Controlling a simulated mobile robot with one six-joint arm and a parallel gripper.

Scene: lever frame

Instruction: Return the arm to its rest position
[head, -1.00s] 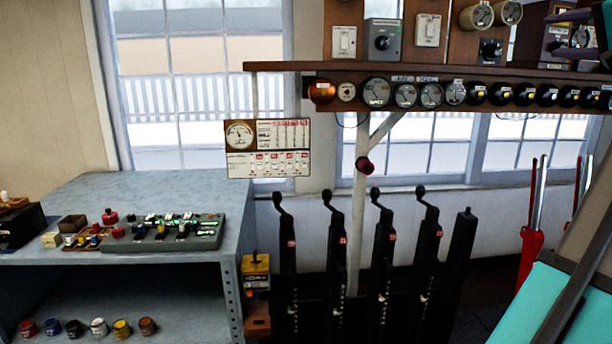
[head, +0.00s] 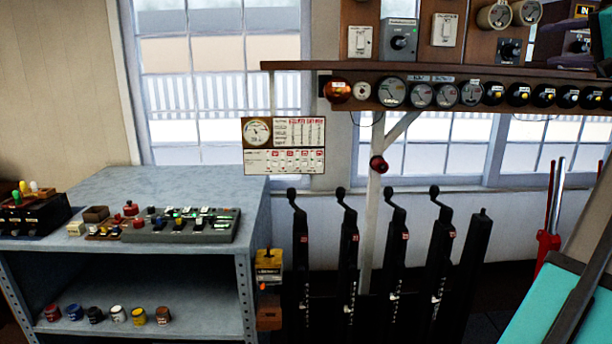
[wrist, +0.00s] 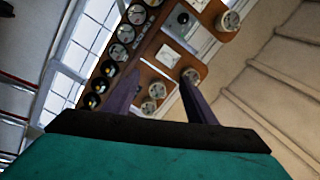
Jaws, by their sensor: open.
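My gripper (wrist: 158,82) shows in the wrist view with its two dark fingers spread apart and nothing between them. It points up toward the wooden panel (wrist: 165,62) of dials and switches, and I cannot tell the distance. Several black levers (head: 347,255) with crank handles stand upright in a row below the shelf (head: 450,76).
A grey metal bench (head: 165,185) at left holds a switch box (head: 190,228) and small items, with paint pots below. A red lever (head: 549,240) stands at right. A label board (head: 284,146) hangs before the window. The bench's back part is clear.

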